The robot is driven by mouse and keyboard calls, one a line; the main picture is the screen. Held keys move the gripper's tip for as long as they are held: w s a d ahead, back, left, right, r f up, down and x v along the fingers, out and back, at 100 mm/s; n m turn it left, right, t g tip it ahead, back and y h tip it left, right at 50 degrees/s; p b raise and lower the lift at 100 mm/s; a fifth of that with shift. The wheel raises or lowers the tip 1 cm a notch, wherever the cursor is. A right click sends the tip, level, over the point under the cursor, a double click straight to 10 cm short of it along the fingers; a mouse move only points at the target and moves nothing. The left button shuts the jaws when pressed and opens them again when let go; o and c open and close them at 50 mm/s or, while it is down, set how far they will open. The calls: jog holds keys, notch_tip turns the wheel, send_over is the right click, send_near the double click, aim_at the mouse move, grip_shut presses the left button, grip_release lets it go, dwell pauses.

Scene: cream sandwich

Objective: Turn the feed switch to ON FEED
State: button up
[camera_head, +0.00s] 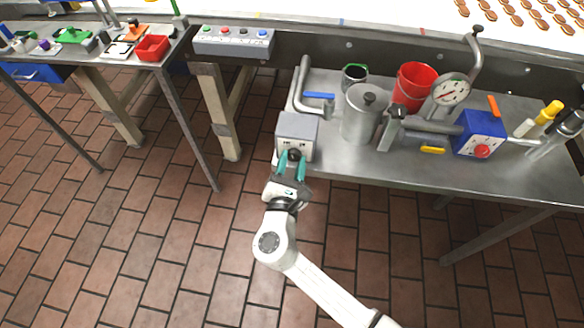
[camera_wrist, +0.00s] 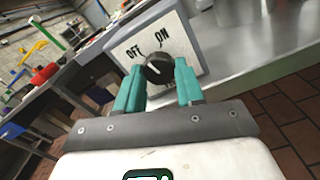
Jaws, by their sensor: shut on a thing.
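The feed switch is a black round knob (camera_wrist: 158,68) on the front of a grey box (camera_head: 297,126), with OFF printed on its left and ON on its right. In the wrist view the knob's white pointer mark leans up and left, toward the OFF side. My gripper (camera_head: 292,160) reaches the front of the box, and its two teal fingers are on either side of the knob. In the wrist view my gripper (camera_wrist: 158,82) is shut on the knob, though the exact contact is hard to see.
The box stands at the left end of a metal bench (camera_head: 340,158). Behind it are a bent pipe with a blue lever (camera_head: 319,95), a steel canister (camera_head: 362,115) and a red bucket (camera_head: 413,86). A blue box with a red knob (camera_head: 480,135) stands right. The tiled floor in front is clear.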

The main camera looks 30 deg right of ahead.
jog(key=m+b, duration=0.3)
jog(key=b, duration=0.1)
jog(key=m+b, duration=0.1)
jog(key=m, duration=0.1)
jog(key=shift+f+m+b, duration=0.3)
jog(key=shift+b, duration=0.1)
jog(key=m+b, duration=0.4)
jog(key=shift+r, duration=0.25)
jog(key=o, duration=1)
jog(key=shift+r, duration=0.1)
jog(key=shift+o, duration=0.2)
jog(key=v, duration=1)
jog(key=shift+s+a, duration=0.25)
jog(key=shift+s, duration=0.05)
